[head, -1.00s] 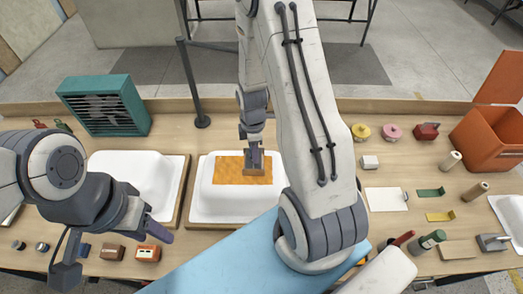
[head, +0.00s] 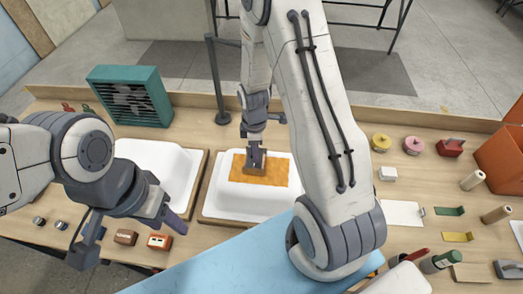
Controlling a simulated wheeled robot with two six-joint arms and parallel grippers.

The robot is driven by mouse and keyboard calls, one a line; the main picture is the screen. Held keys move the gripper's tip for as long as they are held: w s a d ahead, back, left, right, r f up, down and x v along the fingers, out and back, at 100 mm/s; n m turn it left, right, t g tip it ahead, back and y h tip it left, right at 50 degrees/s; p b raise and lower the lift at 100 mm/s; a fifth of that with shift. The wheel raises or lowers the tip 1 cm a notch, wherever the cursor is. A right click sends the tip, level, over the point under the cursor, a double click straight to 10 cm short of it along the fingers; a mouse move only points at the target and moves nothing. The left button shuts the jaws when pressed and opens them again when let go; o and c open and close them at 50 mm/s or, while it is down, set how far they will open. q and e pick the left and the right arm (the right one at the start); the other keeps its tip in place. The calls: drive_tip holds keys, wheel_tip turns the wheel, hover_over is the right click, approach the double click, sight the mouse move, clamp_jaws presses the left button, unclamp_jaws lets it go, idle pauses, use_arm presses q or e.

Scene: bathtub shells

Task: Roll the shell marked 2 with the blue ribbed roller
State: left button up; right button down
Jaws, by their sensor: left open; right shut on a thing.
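A white shell (head: 222,199) lies on a wooden board in the middle of the table, with an orange sheet (head: 280,172) on top. A second white shell (head: 165,165) lies to its left. I can read no number on either. My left gripper (head: 128,238) is open and empty at the front left. I cannot make out a blue ribbed roller.
A teal heater-like box (head: 129,96) stands at the back left.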

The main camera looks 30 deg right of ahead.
drive_tip(key=shift+w+a, duration=0.8)
drive_tip(key=shift+a, duration=0.4)
drive_tip(key=shift+w+a, duration=0.85)
drive_tip(key=shift+a, duration=0.4)
drive_tip(key=shift+w+a, duration=0.8)
drive_tip(key=shift+a, duration=0.4)
wheel_tip(320, 180, up, 6)
drive_tip(key=p, duration=0.4)
drive_tip(key=shift+p, duration=0.4)
